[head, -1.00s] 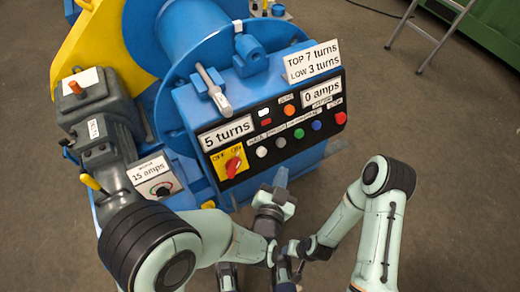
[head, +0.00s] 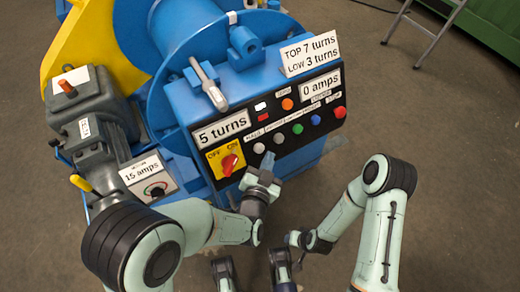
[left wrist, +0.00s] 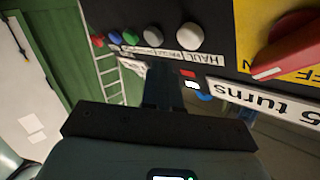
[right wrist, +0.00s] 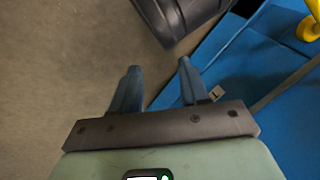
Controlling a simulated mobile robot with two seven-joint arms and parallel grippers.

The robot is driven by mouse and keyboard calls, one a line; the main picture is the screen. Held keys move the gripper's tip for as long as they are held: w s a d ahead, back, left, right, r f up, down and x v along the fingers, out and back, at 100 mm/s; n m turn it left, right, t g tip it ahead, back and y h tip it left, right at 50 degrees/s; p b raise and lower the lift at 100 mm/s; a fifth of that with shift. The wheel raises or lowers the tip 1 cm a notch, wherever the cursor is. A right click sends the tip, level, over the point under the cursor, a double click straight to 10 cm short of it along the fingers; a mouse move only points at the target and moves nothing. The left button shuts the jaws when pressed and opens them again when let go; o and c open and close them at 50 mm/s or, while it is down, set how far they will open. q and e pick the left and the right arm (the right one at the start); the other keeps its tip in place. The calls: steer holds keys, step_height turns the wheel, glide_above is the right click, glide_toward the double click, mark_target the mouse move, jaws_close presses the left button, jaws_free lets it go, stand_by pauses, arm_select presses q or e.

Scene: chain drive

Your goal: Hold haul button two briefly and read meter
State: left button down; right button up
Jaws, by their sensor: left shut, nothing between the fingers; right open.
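The control panel (head: 270,130) has a row of round buttons: white (head: 259,148), grey (head: 279,139), green, blue and red. In the left wrist view, the label "HAUL" stands beside the white button (left wrist: 190,36) and the grey button (left wrist: 153,37) is beside it. The other button labels are too small to read surely. My left gripper (head: 268,160) is shut and empty, its tip just below the white and grey buttons; contact cannot be told. A plate (head: 320,86) reads "0 amps". My right gripper (right wrist: 158,68) is open and empty, away from the panel.
A red switch (head: 229,164) on a yellow OFF/ON plate is left of the buttons. Other plates read "5 turns" (head: 221,130), "TOP 7 turns LOW 3 turns" (head: 311,52) and "15 amps" (head: 142,171). A lever (head: 209,84) stands above the panel.

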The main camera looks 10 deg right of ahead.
arm_select(q)
steer(key=shift+w+a+f+b, duration=0.15)
steer(key=shift+w+a+f, duration=0.1)
steer(key=shift+w, duration=0.2)
steer(key=shift+w+a+f+b, duration=0.1)
steer(key=shift+w+f+b, duration=0.1)
steer(key=shift+w, duration=0.25)
arm_select(e)
steer(key=shift+w+d+f+t, duration=0.15)
steer(key=shift+w+d+f, duration=0.1)
steer(key=shift+w, duration=0.15)
steer(key=shift+w+d+f+t, duration=0.15)
steer(key=shift+w+d+f, duration=0.05)
steer(key=shift+w, duration=0.2)
stand_by(0.6)
arm_select(q)
steer(key=shift+w+a+f, duration=0.1)
steer(key=shift+w+f, duration=0.1)
steer(key=shift+w, duration=0.15)
arm_select(e)
steer(key=shift+f, duration=0.25)
arm_select(q)
steer(key=shift+w+a+f+b, duration=0.2)
steer(key=shift+w+f+b, duration=0.05)
steer(key=shift+w+b, duration=0.2)
arm_select(e)
steer(key=shift+f, duration=0.3)
stand_by(1.8)
